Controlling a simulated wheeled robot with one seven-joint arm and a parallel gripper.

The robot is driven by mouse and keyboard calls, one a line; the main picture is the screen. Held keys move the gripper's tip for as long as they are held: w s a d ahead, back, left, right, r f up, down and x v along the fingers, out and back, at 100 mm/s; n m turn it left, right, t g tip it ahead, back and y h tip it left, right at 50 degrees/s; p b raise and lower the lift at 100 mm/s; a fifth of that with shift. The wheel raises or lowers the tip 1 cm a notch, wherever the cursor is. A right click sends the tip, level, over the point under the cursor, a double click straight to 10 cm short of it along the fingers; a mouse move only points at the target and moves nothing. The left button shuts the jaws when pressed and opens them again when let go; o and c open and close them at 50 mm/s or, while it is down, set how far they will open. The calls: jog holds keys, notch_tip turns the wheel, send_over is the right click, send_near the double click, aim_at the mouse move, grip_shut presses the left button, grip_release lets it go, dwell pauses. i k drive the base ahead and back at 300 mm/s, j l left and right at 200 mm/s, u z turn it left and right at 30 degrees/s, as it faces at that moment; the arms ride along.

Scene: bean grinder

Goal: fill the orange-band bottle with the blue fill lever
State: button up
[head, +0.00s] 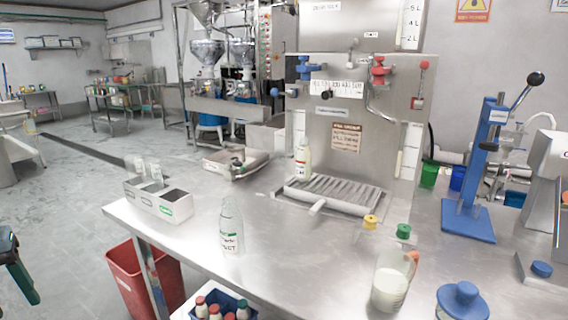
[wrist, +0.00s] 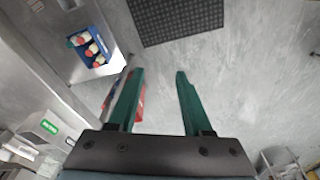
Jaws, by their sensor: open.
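A clear bottle (head: 231,228) with a printed label stands upright near the front of the steel bench. A second bottle (head: 303,160) with pale contents stands at the left end of the filler's slatted tray, below the blue valve (head: 304,68). I cannot make out an orange band on either bottle. A blue knob (head: 274,92) shows left of that valve, probably the blue fill lever. My gripper (wrist: 160,72) is open and empty over the floor. Its green fingers also show at the head view's left edge (head: 20,272), well apart from both bottles.
A grey box (head: 160,202) with small bottles sits at the bench's left corner. A jug (head: 390,282), yellow cap (head: 370,222) and green cap (head: 403,231) are front right. A blue press (head: 470,220) stands at right. A red bin (head: 135,285) and blue crate (head: 222,308) are below.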

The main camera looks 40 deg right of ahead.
aim_at(275, 91)
jog(key=z, duration=1.35)
jog(key=i+z, duration=0.1)
jog(key=i+u, duration=0.5)
